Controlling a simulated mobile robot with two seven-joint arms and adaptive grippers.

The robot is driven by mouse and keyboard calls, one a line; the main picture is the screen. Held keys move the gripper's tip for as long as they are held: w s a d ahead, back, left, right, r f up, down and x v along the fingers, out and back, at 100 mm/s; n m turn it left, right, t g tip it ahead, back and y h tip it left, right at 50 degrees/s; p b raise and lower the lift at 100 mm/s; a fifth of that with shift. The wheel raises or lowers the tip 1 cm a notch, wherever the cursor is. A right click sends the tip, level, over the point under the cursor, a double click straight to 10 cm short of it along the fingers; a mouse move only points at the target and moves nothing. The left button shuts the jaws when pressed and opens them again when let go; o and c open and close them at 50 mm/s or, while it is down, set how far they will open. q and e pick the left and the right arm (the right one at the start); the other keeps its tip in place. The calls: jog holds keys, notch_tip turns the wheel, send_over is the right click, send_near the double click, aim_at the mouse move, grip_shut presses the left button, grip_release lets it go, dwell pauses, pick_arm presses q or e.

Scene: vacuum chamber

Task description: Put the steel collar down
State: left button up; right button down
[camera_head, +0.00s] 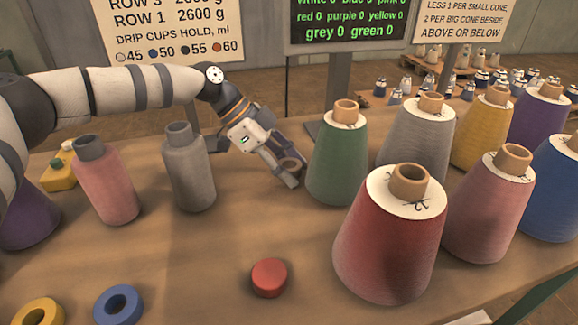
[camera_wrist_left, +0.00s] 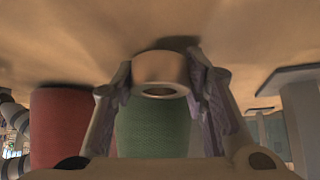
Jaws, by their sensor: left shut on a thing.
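The steel collar (camera_head: 291,164) is a short ring with a round hole, looking brownish in this light. My left gripper (camera_head: 286,173) is shut on it, between the grey cone (camera_head: 189,178) and the green cone (camera_head: 337,165). In the left wrist view, the collar (camera_wrist_left: 160,68) sits between the two fingers of my left gripper (camera_wrist_left: 163,78), with the green cone (camera_wrist_left: 152,127) behind it. A dark shadow lies close by on the table. I cannot tell whether the collar touches the table. My right gripper is not in view.
The wooden table (camera_head: 215,245) is clear in front of the gripper. A red puck (camera_head: 269,277), a blue ring (camera_head: 118,304) and a yellow ring (camera_head: 40,312) lie at the front. A red cone (camera_head: 390,240) and several other cones crowd the right; a pink cone (camera_head: 104,185) stands left.

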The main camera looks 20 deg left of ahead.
pick_arm(q)
jog(key=shift+r, duration=0.1)
jog(key=shift+s+f, duration=0.15)
jog(key=shift+f, duration=0.55)
jog(key=o, duration=1.1)
jog(key=shift+f, duration=0.1)
jog(key=shift+o, duration=1.2)
jog(key=shift+f, duration=0.15)
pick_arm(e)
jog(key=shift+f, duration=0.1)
pick_arm(q)
jog(key=d+v, duration=0.1)
jog(key=v, duration=1.2)
jog(key=shift+a+r+p, duration=0.15)
jog(key=shift+r+p, duration=0.2)
jog(key=shift+r, duration=0.15)
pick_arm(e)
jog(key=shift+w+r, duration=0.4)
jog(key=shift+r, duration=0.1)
